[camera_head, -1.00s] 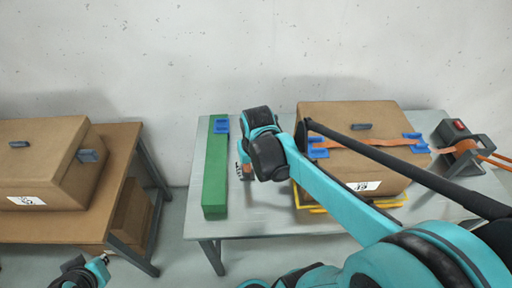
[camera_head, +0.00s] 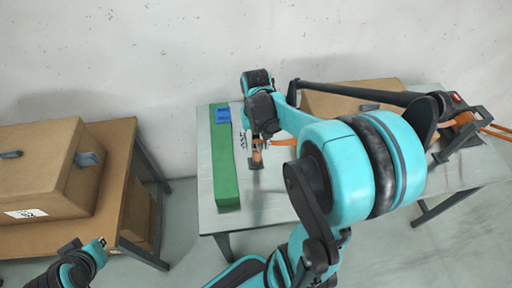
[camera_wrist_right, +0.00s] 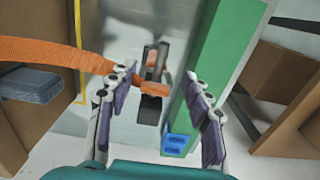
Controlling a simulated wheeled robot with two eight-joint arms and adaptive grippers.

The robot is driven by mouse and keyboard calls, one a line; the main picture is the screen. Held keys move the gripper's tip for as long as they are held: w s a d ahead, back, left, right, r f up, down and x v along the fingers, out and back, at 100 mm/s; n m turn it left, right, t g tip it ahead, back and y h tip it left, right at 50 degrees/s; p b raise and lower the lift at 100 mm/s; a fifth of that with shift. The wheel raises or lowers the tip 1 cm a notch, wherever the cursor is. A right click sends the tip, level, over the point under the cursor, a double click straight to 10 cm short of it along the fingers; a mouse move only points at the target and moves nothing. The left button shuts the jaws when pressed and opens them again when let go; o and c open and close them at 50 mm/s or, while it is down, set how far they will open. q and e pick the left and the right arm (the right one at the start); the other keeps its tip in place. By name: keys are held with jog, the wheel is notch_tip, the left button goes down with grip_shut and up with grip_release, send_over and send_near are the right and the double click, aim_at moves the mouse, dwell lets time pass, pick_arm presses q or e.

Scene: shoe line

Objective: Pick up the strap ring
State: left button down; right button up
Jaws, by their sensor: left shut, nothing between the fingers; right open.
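The orange strap (camera_wrist_right: 50,50) enters the right wrist view from the left and runs to my open right gripper (camera_wrist_right: 160,82). An orange end piece and a dark upright part, apparently the strap ring (camera_wrist_right: 153,88), show between and beyond the fingers; I cannot tell the ring's exact outline. Neither finger visibly closes on it. In the head view my right gripper (camera_head: 256,152) is low over the table beside the green bar, with orange at its tips. My left gripper (camera_head: 70,246) is shut and empty at the lower left, its fingers barely distinguishable.
The green bar (camera_head: 224,170) with a blue clip (camera_head: 222,115) lies close left of my right gripper. A cardboard box (camera_head: 345,102) stands on the grey table (camera_head: 215,215), partly hidden by my arm. Another box (camera_head: 40,165) is on the left table. A black-handled tool (camera_head: 462,125) stands right.

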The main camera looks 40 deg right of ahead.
aim_at(257, 161)
jog(key=shift+w+d+f, duration=0.15)
jog(key=shift+f, duration=0.2)
notch_tip(257, 161, down, 2)
jog(key=shift+f+b, duration=0.25)
jog(key=shift+b, duration=0.55)
notch_tip(257, 161, down, 5)
jog(key=b, duration=0.2)
jog(key=shift+d+r+b, duration=0.1)
jog(key=shift+d+b, duration=0.05)
jog(key=shift+b, duration=0.15)
jog(key=shift+r, duration=0.1)
jog(key=shift+c, duration=0.3)
jog(key=c, duration=1.1)
